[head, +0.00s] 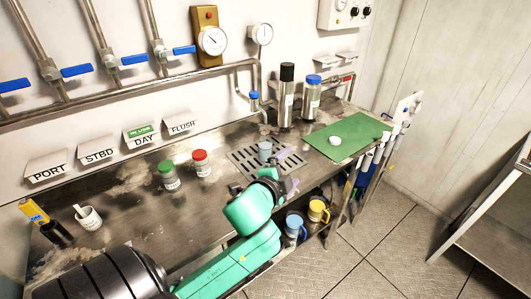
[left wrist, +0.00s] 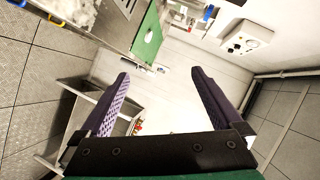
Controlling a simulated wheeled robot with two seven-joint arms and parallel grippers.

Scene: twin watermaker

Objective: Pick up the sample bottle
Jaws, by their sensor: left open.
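A small pale blue-grey open-topped bottle (head: 265,152), which looks like the sample bottle, stands upright on the slotted drain grate (head: 240,161) in the bench. A white round cap (head: 335,140) lies on the green mat (head: 352,128) to its right. My left gripper (head: 292,187) is in front of the bench, just below and right of the bottle and apart from it, its purple fingers partly hidden by its wrist. In the left wrist view the gripper (left wrist: 160,74) is spread open with nothing between the fingers. That view shows the green mat (left wrist: 146,48) but no clear bottle. My right gripper does not show.
A green-capped jar (head: 168,176) and a red-capped jar (head: 202,164) stand left of the grate. Tall black-topped (head: 286,98) and blue-topped (head: 311,98) cylinders stand behind. A white cup (head: 89,218) is far left. Blue and yellow mugs (head: 318,211) sit below the bench.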

